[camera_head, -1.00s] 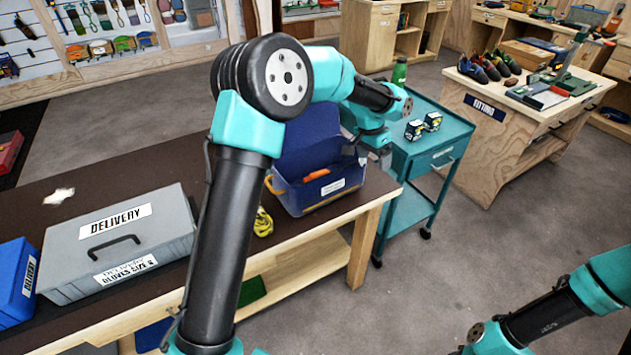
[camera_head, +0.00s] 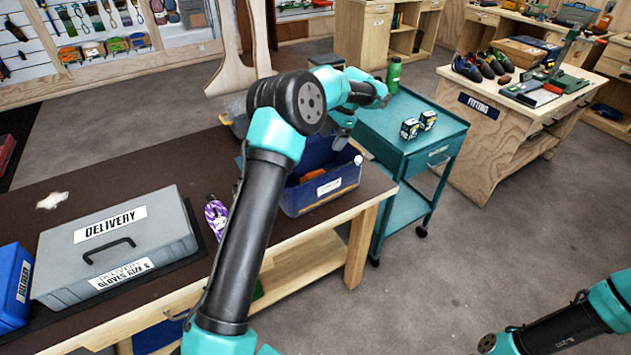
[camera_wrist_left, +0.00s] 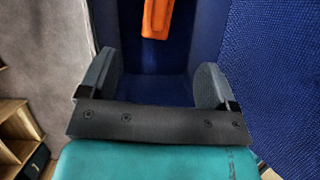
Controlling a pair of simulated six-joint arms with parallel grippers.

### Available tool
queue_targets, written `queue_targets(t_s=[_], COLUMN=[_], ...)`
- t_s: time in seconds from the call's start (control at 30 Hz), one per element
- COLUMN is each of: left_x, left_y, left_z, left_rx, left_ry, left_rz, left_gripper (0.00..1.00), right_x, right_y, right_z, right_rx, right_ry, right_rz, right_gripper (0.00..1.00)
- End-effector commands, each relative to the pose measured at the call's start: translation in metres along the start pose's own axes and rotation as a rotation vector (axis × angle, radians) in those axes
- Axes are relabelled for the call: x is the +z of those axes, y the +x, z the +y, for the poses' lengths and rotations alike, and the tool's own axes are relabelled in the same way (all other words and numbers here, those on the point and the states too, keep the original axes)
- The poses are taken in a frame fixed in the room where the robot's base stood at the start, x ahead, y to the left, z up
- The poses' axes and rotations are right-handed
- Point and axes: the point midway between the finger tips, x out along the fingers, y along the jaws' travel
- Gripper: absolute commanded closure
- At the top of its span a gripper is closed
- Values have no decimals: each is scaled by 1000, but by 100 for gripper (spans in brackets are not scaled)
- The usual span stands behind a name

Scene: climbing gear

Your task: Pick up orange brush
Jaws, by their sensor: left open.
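The orange brush (camera_head: 313,175) lies inside an open blue bin (camera_head: 322,193) on the right end of the workbench, partly hidden by the bin wall. In the left wrist view, part of the orange brush (camera_wrist_left: 157,18) shows at the top edge, ahead of the fingers, against blue bin fabric or wall. My left gripper (camera_head: 342,147) is over the bin's back right part. Its jaws (camera_wrist_left: 160,82) are open with nothing between them, and the brush is apart from them. My right gripper is out of view; only part of that arm shows at lower right.
A grey delivery case (camera_head: 120,250) and a blue box (camera_head: 13,285) stand on the workbench at left. A teal cart (camera_head: 400,140) with small boxes and a green bottle (camera_head: 394,75) stands close right of the bin.

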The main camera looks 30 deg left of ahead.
Motion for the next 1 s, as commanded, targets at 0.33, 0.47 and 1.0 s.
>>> queue_targets(t_s=[0.33,0.47,1.0], left_x=[1,1,0], left_y=[57,79,114], left_z=[0,1,1], left_rx=[3,3,1], left_ry=[0,1,0], left_rz=[-3,-3,1], left_gripper=[17,17,17], right_x=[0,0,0], right_y=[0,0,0], right_z=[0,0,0], right_rx=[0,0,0], right_ry=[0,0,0], right_rz=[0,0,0], right_gripper=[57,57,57])
